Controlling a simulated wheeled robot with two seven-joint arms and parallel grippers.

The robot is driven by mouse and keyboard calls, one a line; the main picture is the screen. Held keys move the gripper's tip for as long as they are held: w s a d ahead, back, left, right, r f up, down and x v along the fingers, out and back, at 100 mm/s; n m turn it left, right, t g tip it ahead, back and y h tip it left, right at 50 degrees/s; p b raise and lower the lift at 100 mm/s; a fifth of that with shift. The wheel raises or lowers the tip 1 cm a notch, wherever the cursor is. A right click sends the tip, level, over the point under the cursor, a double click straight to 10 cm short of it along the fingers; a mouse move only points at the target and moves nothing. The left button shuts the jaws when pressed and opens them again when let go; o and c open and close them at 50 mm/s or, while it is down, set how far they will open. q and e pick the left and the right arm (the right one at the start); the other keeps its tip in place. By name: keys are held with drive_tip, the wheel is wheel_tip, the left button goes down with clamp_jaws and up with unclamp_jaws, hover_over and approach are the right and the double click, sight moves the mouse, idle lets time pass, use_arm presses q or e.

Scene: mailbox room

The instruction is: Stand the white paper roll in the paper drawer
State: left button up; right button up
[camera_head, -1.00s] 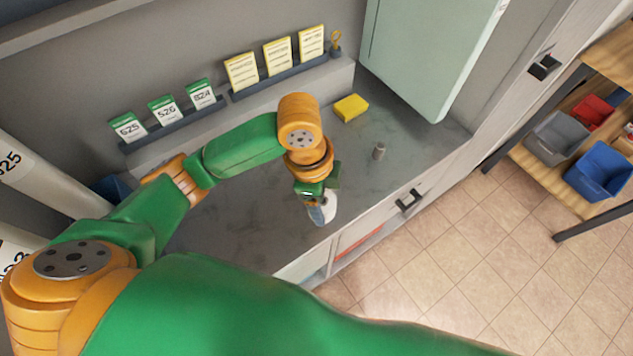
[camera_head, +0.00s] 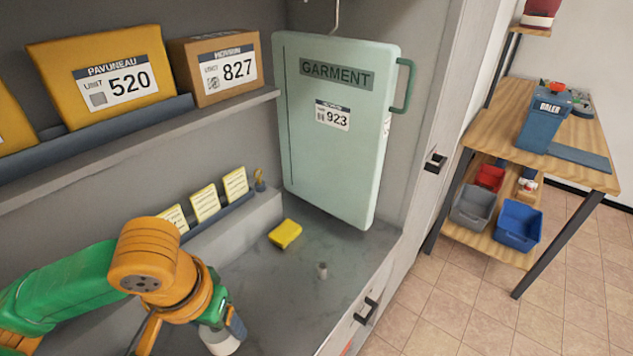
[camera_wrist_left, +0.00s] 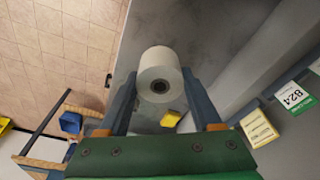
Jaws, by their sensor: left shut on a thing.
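The white paper roll (camera_head: 222,342) is held in my left gripper (camera_head: 226,322), low over the grey counter near its front edge. In the left wrist view the roll (camera_wrist_left: 160,68) sits between the two fingers of my left gripper (camera_wrist_left: 160,100), with its round end and dark core hole facing the camera. A drawer front with a black handle (camera_head: 366,311) shows below the counter's front edge. Only a sliver of red shows at the bottom of the head view, so the inside of a drawer is hidden. My right gripper is not in view.
A shelf above holds parcels (camera_head: 112,75). A wooden workbench (camera_head: 590,165) with bins stands to the right.

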use_arm(q)
drive_tip(key=shift+a+r+n, duration=0.4)
drive_tip(key=shift+r+n, duration=0.1)
drive_tip(key=shift+n, duration=0.4)
drive_tip(key=s+d+f+n+b, duration=0.1)
drive_tip(key=s+d+f+b, duration=0.15)
drive_tip(key=f+b, duration=0.55)
drive_tip(key=shift+y, duration=0.3)
drive_tip(key=w+a+f, duration=0.1)
drive_tip(key=w+f, duration=0.2)
drive_tip(key=w, duration=0.1)
drive_tip(key=w+a+f, duration=0.2)
drive_tip(key=w, duration=0.1)
drive_tip(key=w+a+f, duration=0.1)
drive_tip(key=w+f, duration=0.2)
drive_tip(key=w, duration=0.1)
drive_tip(key=shift+w+a+f, duration=0.25)
drive_tip(key=shift+w+f, duration=0.05)
drive_tip(key=shift+w, duration=0.05)
drive_tip(key=f, duration=0.3)
drive_tip(key=shift+w+a+f, duration=0.15)
drive_tip(key=shift+w+f, duration=0.1)
drive_tip(key=shift+f, duration=0.15)
drive_tip(key=o, duration=1.4)
drive_tip(key=shift+f, duration=0.1)
